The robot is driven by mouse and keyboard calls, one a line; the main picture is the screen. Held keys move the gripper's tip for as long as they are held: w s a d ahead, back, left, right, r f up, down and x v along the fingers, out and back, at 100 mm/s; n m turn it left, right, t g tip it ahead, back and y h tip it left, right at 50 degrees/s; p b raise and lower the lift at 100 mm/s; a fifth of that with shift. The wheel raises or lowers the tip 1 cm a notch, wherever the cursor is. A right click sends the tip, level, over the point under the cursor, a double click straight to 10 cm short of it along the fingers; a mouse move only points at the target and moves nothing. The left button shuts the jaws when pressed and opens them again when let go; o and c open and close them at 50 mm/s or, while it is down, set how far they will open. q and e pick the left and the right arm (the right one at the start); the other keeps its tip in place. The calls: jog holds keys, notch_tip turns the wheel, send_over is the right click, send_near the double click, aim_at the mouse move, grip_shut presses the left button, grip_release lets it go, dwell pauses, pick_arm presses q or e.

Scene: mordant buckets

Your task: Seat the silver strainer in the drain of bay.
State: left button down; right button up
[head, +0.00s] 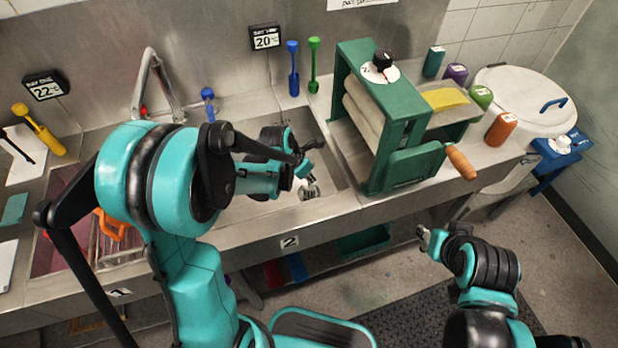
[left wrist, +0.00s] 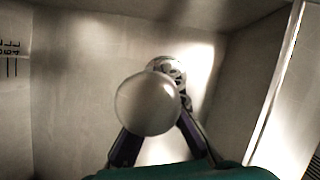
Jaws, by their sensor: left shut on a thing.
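The silver strainer (head: 309,190) shows in the head view just below my left gripper (head: 305,168), inside the sink bay (head: 338,165) with plate 2 on its front. In the left wrist view, its round silver top (left wrist: 148,104) lies between the two dark fingers of my left gripper (left wrist: 158,138), which is shut on it. Behind the top, a round metal part with dark openings (left wrist: 170,70) is partly hidden; I cannot tell whether it is strainer or drain, or whether they touch. My right gripper (head: 430,238) hangs empty in front of the counter, its jaw opening unclear.
A green wringer (head: 385,120) with a wooden-handled crank stands right of the bay. The faucet (head: 155,85) rises behind my left arm. The left bay (head: 60,245) holds reddish liquid and an orange-handled thing (head: 112,228). Coloured bottles (head: 500,129) stand at the right.

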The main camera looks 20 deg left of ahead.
pick_arm(q)
jog(key=c, duration=2.1)
grip_release()
jog(key=shift+f, duration=0.1)
jog(key=o, duration=0.4)
jog(key=p+v, duration=0.4)
jog(key=v, duration=0.7)
jog(key=s+r+m+t+y, duration=0.1)
jog(key=s+r+m, duration=0.3)
jog(key=m, duration=1)
jog(key=s+r+m+t+y, duration=0.1)
jog(key=s+r+m, duration=0.3)
jog(key=s+m, duration=0.5)
jog(key=m+t, duration=0.1)
jog(key=m, duration=0.5)
jog(key=shift+s+a+r+y, duration=0.2)
jog(key=shift+r+y, duration=0.05)
jog(key=shift+y, duration=0.05)
